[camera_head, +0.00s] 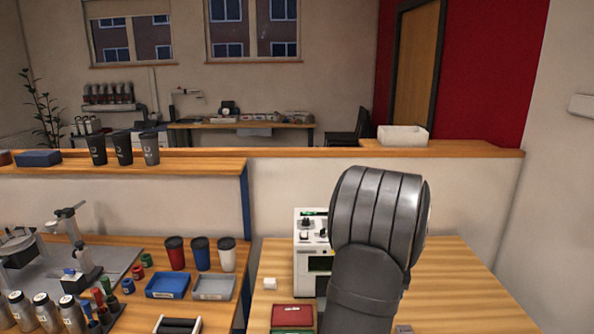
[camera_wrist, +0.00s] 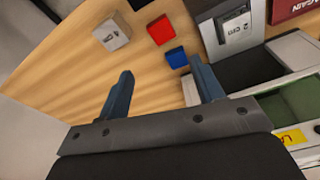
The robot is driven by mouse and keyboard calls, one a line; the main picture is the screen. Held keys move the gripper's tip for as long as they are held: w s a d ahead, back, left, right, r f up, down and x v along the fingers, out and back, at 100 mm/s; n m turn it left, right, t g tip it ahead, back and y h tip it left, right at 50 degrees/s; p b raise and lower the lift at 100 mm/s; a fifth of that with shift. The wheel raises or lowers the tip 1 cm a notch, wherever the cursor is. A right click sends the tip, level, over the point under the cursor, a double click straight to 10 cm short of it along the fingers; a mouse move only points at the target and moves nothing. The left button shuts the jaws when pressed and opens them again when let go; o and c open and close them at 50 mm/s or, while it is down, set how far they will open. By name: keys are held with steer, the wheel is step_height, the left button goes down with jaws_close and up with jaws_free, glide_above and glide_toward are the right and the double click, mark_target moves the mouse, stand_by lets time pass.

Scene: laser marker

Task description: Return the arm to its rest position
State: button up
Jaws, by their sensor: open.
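My gripper (camera_wrist: 163,88) shows in the wrist view with its two blue-grey fingers spread apart and nothing between them. It is above the wooden table (camera_wrist: 72,72). My arm covers the middle right of the head view, and the gripper itself is hidden there. The white laser marker machine (camera_head: 301,262) stands on the right table, just left of my arm and partly hidden by it.
In the wrist view, a light cube (camera_wrist: 112,34), a red block (camera_wrist: 162,29) and a blue block (camera_wrist: 177,57) lie beyond the fingers. The right table (camera_head: 465,285) is mostly clear right of my arm.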

steer(key=s+d+r+m, duration=0.3)
steer(key=s+d+m, duration=0.4)
steer(key=s+d, duration=1.35)
steer(key=s+d+r+m, duration=0.1)
steer(key=s+d+m, duration=0.1)
steer(key=s, duration=1.1)
steer(key=s+d+m+g+h, duration=0.1)
steer(key=s+d+m, duration=0.2)
steer(key=s, duration=0.9)
steer(key=shift+s+r+m+g, duration=0.3)
steer(key=shift+s+r+m, duration=0.1)
steer(key=shift+m, duration=0.3)
steer(key=shift+o, duration=0.2)
steer(key=shift+d, duration=0.1)
